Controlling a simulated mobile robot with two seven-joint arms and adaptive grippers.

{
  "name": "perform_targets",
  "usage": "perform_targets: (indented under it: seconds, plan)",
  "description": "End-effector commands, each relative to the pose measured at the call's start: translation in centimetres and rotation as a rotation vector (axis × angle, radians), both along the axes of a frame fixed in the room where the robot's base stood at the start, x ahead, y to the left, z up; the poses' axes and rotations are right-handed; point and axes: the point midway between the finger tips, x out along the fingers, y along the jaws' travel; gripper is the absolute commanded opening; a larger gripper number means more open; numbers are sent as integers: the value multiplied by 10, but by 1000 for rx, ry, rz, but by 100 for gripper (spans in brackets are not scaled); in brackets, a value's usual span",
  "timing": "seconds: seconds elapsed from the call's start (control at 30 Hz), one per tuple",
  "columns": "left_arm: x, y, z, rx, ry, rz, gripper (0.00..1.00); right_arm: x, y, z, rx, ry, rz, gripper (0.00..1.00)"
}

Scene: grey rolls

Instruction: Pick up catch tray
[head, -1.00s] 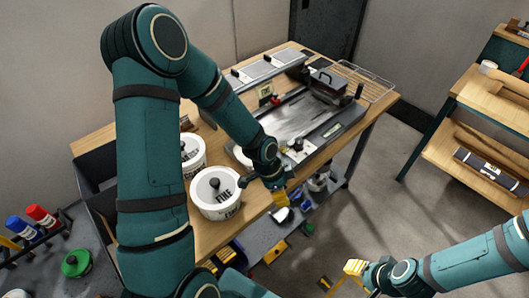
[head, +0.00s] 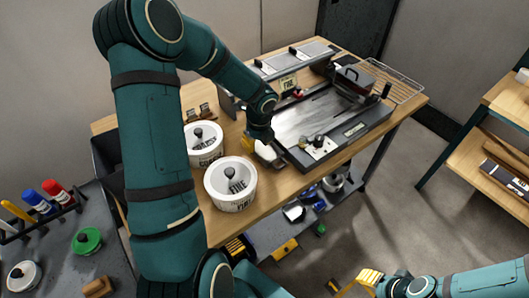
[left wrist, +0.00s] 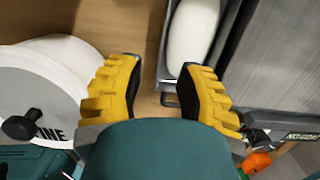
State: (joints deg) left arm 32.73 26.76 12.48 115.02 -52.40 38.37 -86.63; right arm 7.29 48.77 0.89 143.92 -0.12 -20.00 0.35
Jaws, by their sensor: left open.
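In the left wrist view a narrow metal tray (left wrist: 167,57), which looks like the catch tray, lies on the bench with a long white rounded object in it. In the head view the tray and its white load (head: 268,151) show beside the grey machine's near left end, partly behind my left gripper (head: 252,143). My left gripper is open. In the left wrist view its yellow fingers (left wrist: 157,68) stand apart, the left one over bare wood, the right one at the tray's near end. My right gripper (head: 352,281) is empty and open, low over the floor.
White tubs stand left of the gripper; the one marked FINE (head: 231,190) is close to the left finger. The grey machine (head: 325,120) lies close on the right. A wire rack (head: 396,80) is at the far end. A side shelf (head: 490,150) stands right.

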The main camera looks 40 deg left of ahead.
Motion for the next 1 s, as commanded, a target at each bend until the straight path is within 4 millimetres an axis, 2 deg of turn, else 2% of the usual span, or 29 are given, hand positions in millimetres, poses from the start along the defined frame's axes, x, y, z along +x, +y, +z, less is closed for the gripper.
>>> perform_targets:
  seconds: [0.03,0.27,0.6,0.87,1.0]
  plan:
    - [0,0,-7,-2,0,1,36,0,0,-2,0,1,0,47]
    - [1,2,-17,-1,-1,2,36,-1,0,-5,0,2,2,47]
    - [3,6,-61,-1,0,2,36,3,0,-22,-1,-6,0,47]
    - [3,6,-63,-1,-1,3,36,3,0,-21,-1,-7,-1,47]
    - [3,6,-63,-1,-1,2,0,3,0,-21,-1,-7,-1,47]
